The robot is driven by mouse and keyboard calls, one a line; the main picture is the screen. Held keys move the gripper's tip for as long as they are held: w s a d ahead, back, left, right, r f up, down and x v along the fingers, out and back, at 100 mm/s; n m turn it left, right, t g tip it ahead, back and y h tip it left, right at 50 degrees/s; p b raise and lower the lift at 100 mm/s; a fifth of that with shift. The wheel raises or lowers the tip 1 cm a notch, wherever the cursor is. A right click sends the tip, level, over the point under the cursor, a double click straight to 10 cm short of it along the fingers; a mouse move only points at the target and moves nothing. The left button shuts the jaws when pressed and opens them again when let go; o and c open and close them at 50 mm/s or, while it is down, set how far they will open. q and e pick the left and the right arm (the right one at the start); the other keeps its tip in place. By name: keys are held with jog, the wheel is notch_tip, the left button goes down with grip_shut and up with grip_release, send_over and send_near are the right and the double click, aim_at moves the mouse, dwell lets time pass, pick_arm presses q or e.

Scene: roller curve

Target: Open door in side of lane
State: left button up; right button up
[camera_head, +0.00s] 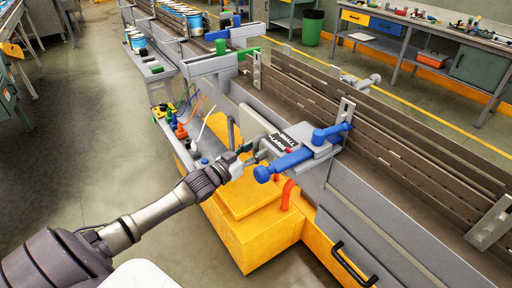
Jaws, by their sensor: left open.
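The lane (390,225) is a long conveyor with grey sides, running from the upper left to the lower right. A pale panel (253,125) stands at its near side, with a grey curved bar (232,132) beside it; I cannot tell for sure whether this is the door, or whether it is ajar. My left gripper (252,158) is open at the lane's near side, just below the panel and left of a blue lever (284,164). Whether its fingers touch anything is too small to tell. My right gripper is not in view.
A dark label (287,138) sits beside the blue lever. Cables and small parts fill a side shelf (185,135). Workbenches (430,50) and a green bin (312,27) stand behind. The floor at left is clear.

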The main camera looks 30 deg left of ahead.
pick_arm(q)
jog(key=shift+w+d, duration=0.1)
jog(key=shift+w, duration=0.45)
grip_shut()
